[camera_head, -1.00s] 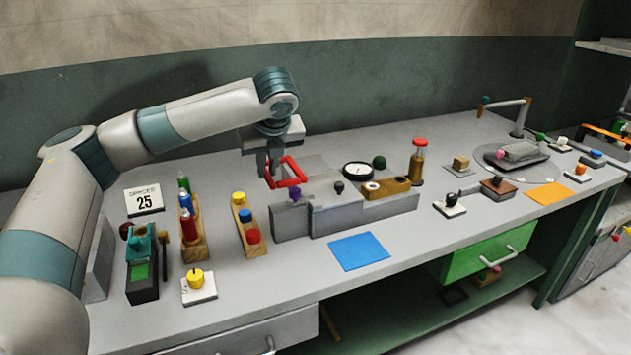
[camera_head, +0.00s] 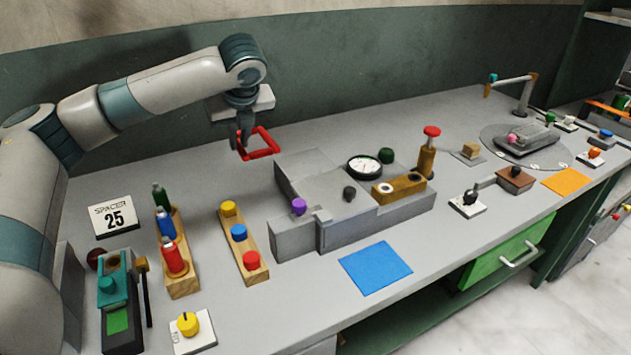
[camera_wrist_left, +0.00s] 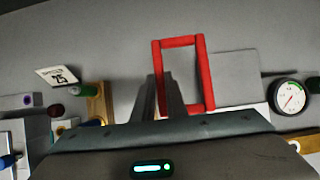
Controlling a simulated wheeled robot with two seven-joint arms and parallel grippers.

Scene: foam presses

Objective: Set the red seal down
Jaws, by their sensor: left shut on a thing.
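The red seal is a square red frame (camera_head: 262,143) with an open middle. My left gripper (camera_head: 243,142) is shut on one side of it and holds it in the air over the back of the bench, behind the grey press block. In the left wrist view the red seal (camera_wrist_left: 207,72) stands out past the fingers (camera_wrist_left: 166,100), with grey bench top seen through it. My right gripper is not in view.
The grey press block (camera_head: 345,230) carries a dial gauge (camera_head: 364,166) and a purple knob (camera_head: 298,206). Wooden racks with coloured pieces (camera_head: 240,235) stand left of it. A blue mat (camera_head: 375,267) lies in front. The bench behind the block is clear.

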